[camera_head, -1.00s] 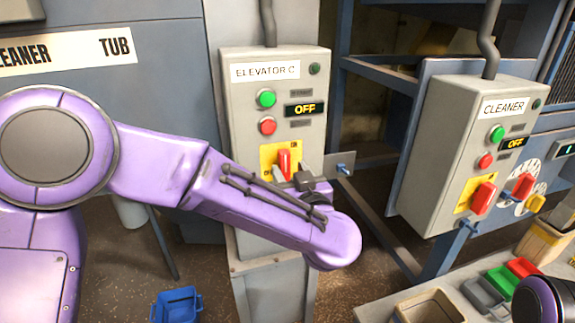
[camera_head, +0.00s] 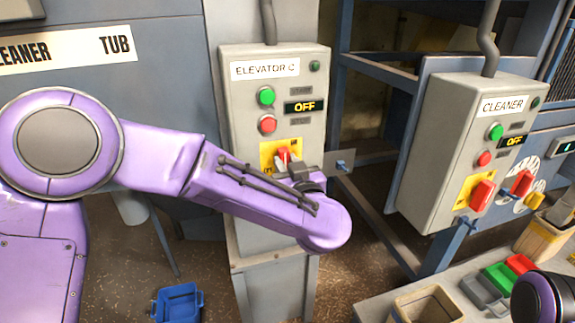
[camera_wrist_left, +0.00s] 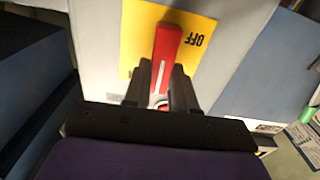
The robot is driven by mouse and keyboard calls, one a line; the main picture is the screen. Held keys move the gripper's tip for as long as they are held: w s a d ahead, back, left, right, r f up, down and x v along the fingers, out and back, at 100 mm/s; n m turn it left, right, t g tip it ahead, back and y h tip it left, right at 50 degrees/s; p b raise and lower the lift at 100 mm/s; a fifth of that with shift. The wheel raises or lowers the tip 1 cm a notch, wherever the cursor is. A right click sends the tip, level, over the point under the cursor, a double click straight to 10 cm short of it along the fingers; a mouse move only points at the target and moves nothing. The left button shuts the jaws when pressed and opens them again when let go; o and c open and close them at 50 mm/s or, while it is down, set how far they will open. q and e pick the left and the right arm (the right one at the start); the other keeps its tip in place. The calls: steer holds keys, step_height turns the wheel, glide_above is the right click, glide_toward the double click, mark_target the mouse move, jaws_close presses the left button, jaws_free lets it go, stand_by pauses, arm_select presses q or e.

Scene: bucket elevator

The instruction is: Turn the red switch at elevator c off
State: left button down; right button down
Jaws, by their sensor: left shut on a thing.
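The red switch (camera_head: 284,154) sits on a yellow plate low on the grey box labelled ELEVATOR C (camera_head: 240,150). In the left wrist view the red handle (camera_wrist_left: 168,48) stands nearly upright, leaning slightly right, with the printed word OFF to its right. My left gripper (camera_head: 284,163) is at the switch and shut on its handle. In the wrist view its two dark fingers (camera_wrist_left: 161,82) lie on either side of the handle's lower part. The box's display (camera_head: 304,107) reads OFF. The switch's base is partly hidden by my gripper.
A similar box labelled CLEANER (camera_head: 440,150), with its own red switch (camera_head: 482,195), hangs at the right. A small bracket (camera_head: 341,164) juts out beside the elevator box. A blue bin (camera_head: 178,303) is on the floor. Coloured trays (camera_head: 500,278) are at the lower right.

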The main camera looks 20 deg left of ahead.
arm_select(q)
steer(key=shift+s+a+f+n+b, duration=0.1)
steer(key=shift+a+f+n+b, duration=0.1)
steer(key=shift+n+b, duration=2.1)
steer(key=shift+s+a+f+n+b, duration=0.2)
steer(key=shift+n+b, duration=0.7)
steer(key=shift+n, duration=2.65)
steer(key=shift+a+f+n+b, duration=0.1)
steer(key=shift+f+n+b, duration=0.15)
steer(key=shift+n+b, duration=2.05)
steer(key=shift+n+p, duration=0.65)
steer(key=shift+n, duration=0.1)
steer(key=c, duration=0.9)
jaws_free()
steer(key=shift+s+d, duration=0.1)
steer(key=shift+d, duration=0.05)
steer(key=b+v, duration=0.1)
steer(key=v, duration=0.9)
steer(key=shift+s+d, duration=0.15)
